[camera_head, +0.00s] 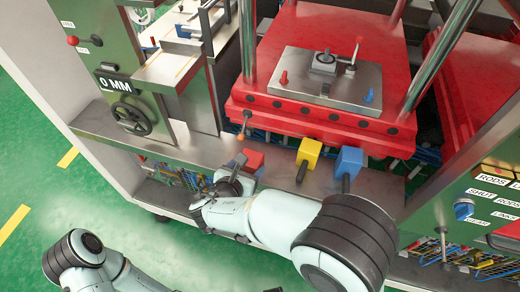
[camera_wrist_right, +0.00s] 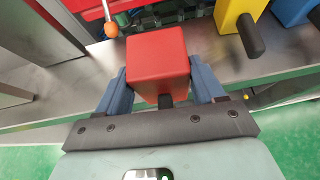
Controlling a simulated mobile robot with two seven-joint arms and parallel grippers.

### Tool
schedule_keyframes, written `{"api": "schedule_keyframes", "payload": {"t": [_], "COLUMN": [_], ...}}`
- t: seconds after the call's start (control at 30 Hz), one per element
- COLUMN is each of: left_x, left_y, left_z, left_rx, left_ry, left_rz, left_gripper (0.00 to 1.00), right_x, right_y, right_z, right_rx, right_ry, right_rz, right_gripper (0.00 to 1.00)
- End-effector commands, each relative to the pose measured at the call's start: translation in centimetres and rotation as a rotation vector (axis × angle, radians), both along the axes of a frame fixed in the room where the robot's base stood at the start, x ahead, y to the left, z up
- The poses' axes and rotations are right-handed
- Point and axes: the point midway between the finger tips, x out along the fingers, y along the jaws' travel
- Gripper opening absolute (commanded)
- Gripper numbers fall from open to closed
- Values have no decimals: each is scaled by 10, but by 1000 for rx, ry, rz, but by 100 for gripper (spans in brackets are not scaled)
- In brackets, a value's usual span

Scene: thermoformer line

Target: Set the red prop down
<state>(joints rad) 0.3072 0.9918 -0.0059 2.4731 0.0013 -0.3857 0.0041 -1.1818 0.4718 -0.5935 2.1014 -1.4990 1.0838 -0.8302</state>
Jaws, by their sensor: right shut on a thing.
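The red prop (camera_head: 254,158) is a red block with a short dark handle. It is in the jaws of my right gripper (camera_head: 240,172), over or on the grey metal ledge (camera_head: 205,152) below the red press plate. In the right wrist view the red prop (camera_wrist_right: 157,58) fills the space between the two blue-grey fingers, with its dark handle toward the palm. I cannot tell whether its underside touches the ledge. My left arm shows at the bottom left of the head view, but its gripper is not seen.
A yellow prop (camera_head: 309,153) and a blue prop (camera_head: 348,161) stand to the right on the ledge, handles toward me. An orange-tipped lever (camera_wrist_right: 111,29) is close to the red prop's left. The red plate (camera_head: 300,121) overhangs behind. Bare ledge lies to the left.

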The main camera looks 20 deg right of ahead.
Motion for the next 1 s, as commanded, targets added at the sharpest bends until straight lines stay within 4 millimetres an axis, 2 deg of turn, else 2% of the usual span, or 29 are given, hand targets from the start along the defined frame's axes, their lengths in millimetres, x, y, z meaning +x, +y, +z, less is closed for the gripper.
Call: {"api": "schedule_keyframes", "payload": {"t": [0.53,1.0], "left_x": [1,1], "left_y": [0,0], "left_z": [3,3], "left_rx": [-1,-1], "left_ry": [-2,-2], "left_rz": [0,0], "left_gripper": [45,45], "right_x": [-22,-24], "right_y": [18,19], "right_z": [1,1], "right_rx": [0,0], "right_ry": [-4,-4], "right_rz": [1,1], "right_gripper": [0,0]}}
